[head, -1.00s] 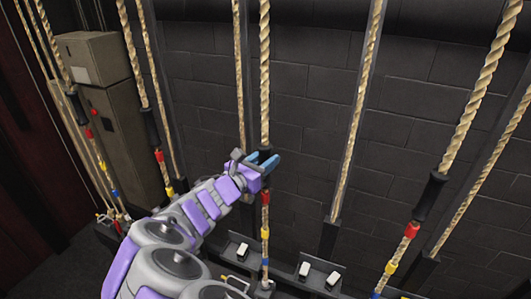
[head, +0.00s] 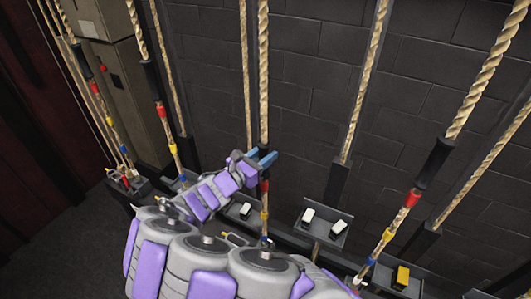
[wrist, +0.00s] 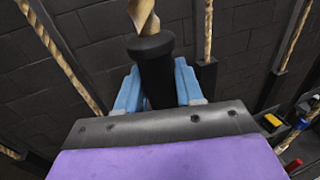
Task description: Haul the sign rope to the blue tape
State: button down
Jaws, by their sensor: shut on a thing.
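My gripper (head: 263,157) is shut around the black grip sleeve (wrist: 153,62) of the middle tan rope (head: 263,75). In the wrist view its two blue fingers (wrist: 158,88) stand on either side of the sleeve, and the twisted rope rises from the sleeve's top. Below my gripper in the head view, this rope carries red tape (head: 265,186), yellow tape (head: 264,215) and blue tape (head: 264,239). The gripper is above the red tape, apart from the blue. My arm partly hides the rope's foot. No sign label is readable.
Other taped ropes with black sleeves hang at left (head: 150,75) and right (head: 436,160). White-topped blocks (head: 308,215) and a yellow one (head: 402,275) sit on the low rail. A dark block wall (head: 310,110) stands behind; dark floor is clear at lower left.

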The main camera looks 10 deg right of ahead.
jog(key=c, duration=1.1)
grip_release()
jog(key=shift+o, duration=1.3)
jog(key=shift+a, duration=0.3)
jog(key=b+v, duration=0.1)
jog(key=v, duration=1.6)
jog(key=shift+a, duration=0.2)
